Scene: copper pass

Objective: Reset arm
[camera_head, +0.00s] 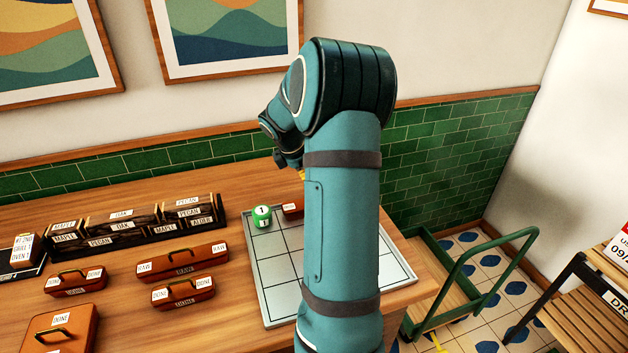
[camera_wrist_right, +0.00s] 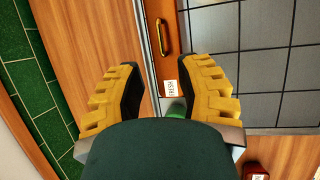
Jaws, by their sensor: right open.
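My right arm (camera_head: 342,200) rises through the middle of the head view and bends left at the top. Its gripper is mostly hidden there, with only a small yellow part showing beside the arm. In the right wrist view my right gripper (camera_wrist_right: 160,85) is open, its two yellow fingers spread apart with nothing held. A red-brown box (camera_wrist_right: 160,40) with a brass handle and a "FRESH" label lies beyond the fingers at the edge of the gridded tray (camera_wrist_right: 275,60). This box is partly covered by my arm in the head view (camera_head: 290,209). My left gripper is not in view.
A green marker (camera_head: 262,215) with a "1" stands at the tray's back left corner. Several labelled red-brown boxes (camera_head: 183,263) and a dark labelled rack (camera_head: 130,228) fill the table's left. A green cart (camera_head: 470,280) and a slatted wooden rack (camera_head: 580,325) stand at right.

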